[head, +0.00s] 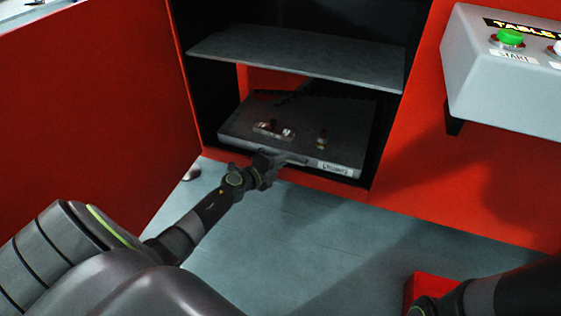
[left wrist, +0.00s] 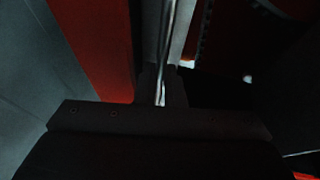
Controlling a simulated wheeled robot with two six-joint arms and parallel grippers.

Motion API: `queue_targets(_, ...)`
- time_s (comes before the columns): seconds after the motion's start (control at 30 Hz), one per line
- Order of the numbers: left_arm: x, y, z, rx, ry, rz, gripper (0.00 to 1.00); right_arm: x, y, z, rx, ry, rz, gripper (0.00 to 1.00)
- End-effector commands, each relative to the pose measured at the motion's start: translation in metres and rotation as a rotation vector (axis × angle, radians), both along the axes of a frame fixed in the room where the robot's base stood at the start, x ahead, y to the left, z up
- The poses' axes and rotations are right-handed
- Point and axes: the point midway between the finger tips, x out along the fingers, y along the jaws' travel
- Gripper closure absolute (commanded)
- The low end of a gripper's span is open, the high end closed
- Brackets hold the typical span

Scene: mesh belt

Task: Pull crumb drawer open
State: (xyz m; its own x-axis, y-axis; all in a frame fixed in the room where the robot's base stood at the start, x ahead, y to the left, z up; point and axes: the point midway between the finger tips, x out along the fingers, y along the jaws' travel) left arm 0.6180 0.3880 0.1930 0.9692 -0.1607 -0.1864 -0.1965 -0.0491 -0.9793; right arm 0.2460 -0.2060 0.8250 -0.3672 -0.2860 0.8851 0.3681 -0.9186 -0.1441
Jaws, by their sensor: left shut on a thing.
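The crumb drawer (head: 240,125) is a flat dark grey tray low in the open bay of the red cabinet. Its front face carries a small white label (head: 332,168) at the right and a thin bar handle (head: 293,159). My left gripper (head: 272,163) is at the handle, shut on it, and covers the handle's left part. In the left wrist view the handle is a shiny rod (left wrist: 167,45) running between the dark fingers (left wrist: 161,88). My right arm enters at the lower right of the head view, with its gripper out of frame.
A small metallic piece (head: 273,130) and a small brass-coloured piece (head: 321,140) sit on the drawer. A grey shelf (head: 300,58) is above it. A grey control box (head: 508,75) with a green button juts out at right. The grey floor (head: 330,235) before the cabinet is mostly clear.

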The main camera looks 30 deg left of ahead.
Motion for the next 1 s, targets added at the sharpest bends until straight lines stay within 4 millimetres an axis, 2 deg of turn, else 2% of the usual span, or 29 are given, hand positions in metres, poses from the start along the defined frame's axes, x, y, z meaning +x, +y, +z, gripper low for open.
queue_targets(0.17, -0.010, -0.002, 0.000, -0.001, 0.002, 0.000, 1.00, 0.000, 0.000, 0.004, -0.006, -0.001, -0.008, 0.64)
queue_targets(0.37, -0.043, -0.010, 0.002, -0.002, 0.004, 0.000, 1.00, 0.000, 0.000, 0.015, -0.013, -0.004, -0.018, 0.64)
queue_targets(0.67, -0.122, -0.029, 0.000, -0.003, 0.006, 0.001, 1.00, -0.002, -0.001, 0.025, -0.025, -0.020, -0.039, 0.64)
queue_targets(0.8, -0.159, -0.038, -0.001, -0.003, 0.005, 0.001, 1.00, -0.002, -0.001, 0.024, -0.027, -0.022, -0.042, 0.64)
queue_targets(1.0, -0.204, -0.048, -0.002, -0.002, 0.003, 0.001, 1.00, -0.001, -0.001, 0.019, -0.027, -0.018, -0.041, 0.64)
